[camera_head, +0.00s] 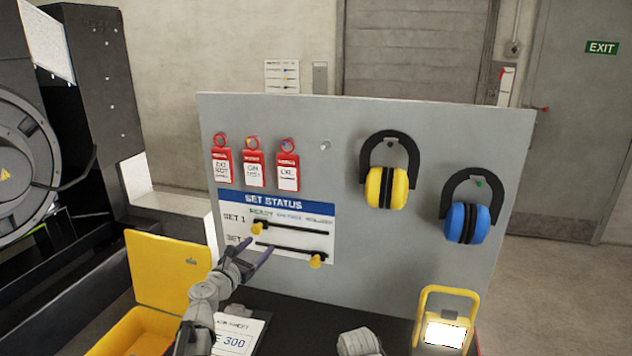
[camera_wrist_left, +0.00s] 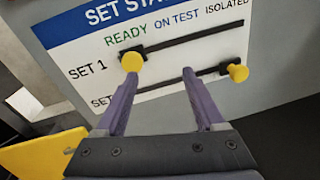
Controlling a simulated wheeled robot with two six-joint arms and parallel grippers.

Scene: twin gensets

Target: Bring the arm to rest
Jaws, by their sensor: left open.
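My left gripper (camera_head: 259,248) is open and empty in front of the SET STATUS board (camera_head: 290,202). In the left wrist view its two purple fingers (camera_wrist_left: 160,85) point up toward the board with a gap between them. The set 1 yellow knob (camera_head: 257,229) sits at the left end of its black track, under READY. In the wrist view this knob (camera_wrist_left: 132,61) appears just beyond the left fingertip, and I see no grip on it. The set 2 yellow knob (camera_head: 316,261) is near the right end of the lower track.
The grey panel (camera_head: 340,150) also carries several red tags (camera_head: 254,168), yellow earmuffs (camera_head: 387,186) and blue earmuffs (camera_head: 467,222). A yellow open box (camera_head: 170,270) stands at left. A lit yellow lamp (camera_head: 446,332) and a "300" card (camera_head: 238,335) are on the dark bench.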

